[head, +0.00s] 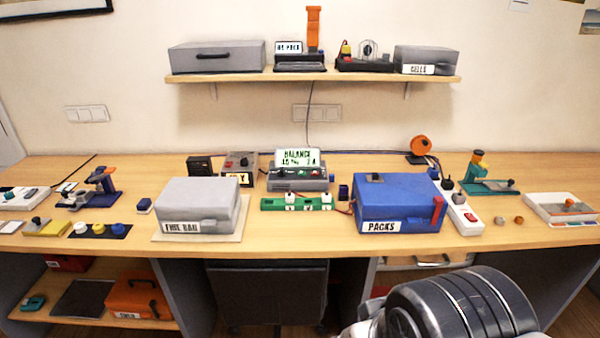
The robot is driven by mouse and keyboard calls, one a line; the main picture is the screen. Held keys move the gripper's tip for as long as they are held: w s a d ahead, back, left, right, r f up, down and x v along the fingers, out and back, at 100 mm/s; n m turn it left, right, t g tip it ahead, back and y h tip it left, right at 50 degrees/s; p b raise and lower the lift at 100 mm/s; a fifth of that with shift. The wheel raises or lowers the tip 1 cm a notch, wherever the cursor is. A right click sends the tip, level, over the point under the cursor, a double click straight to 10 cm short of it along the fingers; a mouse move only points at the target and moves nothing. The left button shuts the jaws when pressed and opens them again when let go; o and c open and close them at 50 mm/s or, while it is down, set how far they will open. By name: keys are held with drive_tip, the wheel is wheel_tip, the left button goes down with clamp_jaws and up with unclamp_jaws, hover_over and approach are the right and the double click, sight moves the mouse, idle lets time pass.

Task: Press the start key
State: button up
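A grey charger unit (312,185) stands at the middle of the bench. Its lit screen (297,157) reads "BALANCE" with a smaller line below that I cannot read surely. A row of small keys lies under the screen, among them a green key (303,172) and a red key (315,174). Their labels are too small to read, so I cannot tell which is the start key. My arm shows at the lower right, well in front of the charger and apart from it. My gripper's fingers are not in view.
A green balance board (297,204) lies before the charger. A grey case (197,200) stands left and a blue "PACKS" case (398,212) right. A white power strip (464,216) is farther right. The wall shelf (312,77) overhangs the back.

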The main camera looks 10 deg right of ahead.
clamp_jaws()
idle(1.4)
